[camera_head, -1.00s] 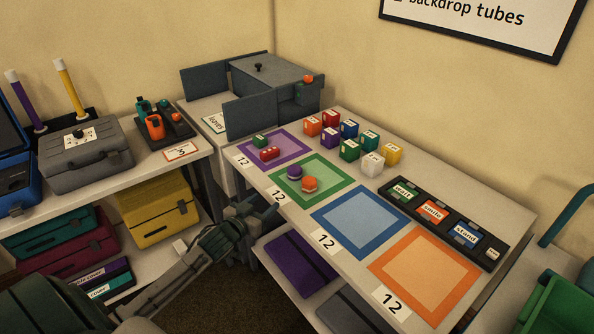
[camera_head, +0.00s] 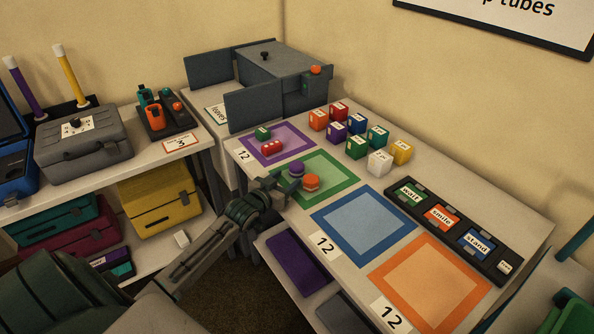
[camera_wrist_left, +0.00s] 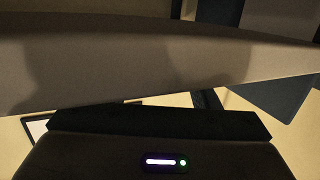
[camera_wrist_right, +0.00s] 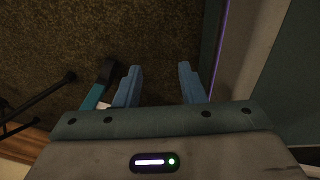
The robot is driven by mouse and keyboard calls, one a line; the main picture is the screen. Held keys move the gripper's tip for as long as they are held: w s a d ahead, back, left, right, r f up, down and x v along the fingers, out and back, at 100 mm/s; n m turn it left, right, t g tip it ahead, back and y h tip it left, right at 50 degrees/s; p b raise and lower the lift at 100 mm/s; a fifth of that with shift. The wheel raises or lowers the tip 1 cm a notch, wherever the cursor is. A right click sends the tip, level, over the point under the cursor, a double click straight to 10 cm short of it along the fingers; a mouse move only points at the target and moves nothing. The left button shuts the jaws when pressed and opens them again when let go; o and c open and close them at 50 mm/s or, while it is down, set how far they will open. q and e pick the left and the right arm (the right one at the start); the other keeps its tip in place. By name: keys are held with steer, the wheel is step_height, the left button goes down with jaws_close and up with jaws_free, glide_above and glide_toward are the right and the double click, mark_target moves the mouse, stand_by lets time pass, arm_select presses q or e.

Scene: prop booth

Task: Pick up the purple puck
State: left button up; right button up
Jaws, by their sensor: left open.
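The purple puck (camera_head: 296,168) sits on the green-bordered square (camera_head: 345,187) of the long table, close beside an orange puck (camera_head: 312,181). My left gripper (camera_head: 284,184) is open at the table's near edge. Its fingertips are just in front of the purple puck and partly cover its lower side; I cannot tell whether they touch it. The left wrist view shows a pale surface very close, and no puck can be made out there. My right gripper (camera_wrist_right: 160,80) is open and empty, with dark floor between its blue fingers.
Several coloured cubes stand at the back, with a white cube (camera_head: 379,163) nearest. The blue square (camera_head: 364,222) and orange square (camera_head: 430,284) are empty. A black word tray (camera_head: 455,232) lies right.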

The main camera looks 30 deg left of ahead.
mark_target(292, 173)
arm_select(q)
steer(key=shift+w+f, duration=0.15)
steer(key=shift+w, duration=1.2)
steer(key=shift+w+f, duration=0.15)
steer(key=shift+w, duration=1.2)
steer(key=shift+c, duration=0.3)
steer(key=c, duration=0.7)
steer(key=shift+r+b, duration=0.1)
steer(key=shift+b, duration=0.2)
steer(key=shift+c, duration=0.2)
arm_select(e)
steer(key=w, duration=0.3)
steer(key=shift+a+r, duration=0.15)
steer(key=shift+r, duration=0.05)
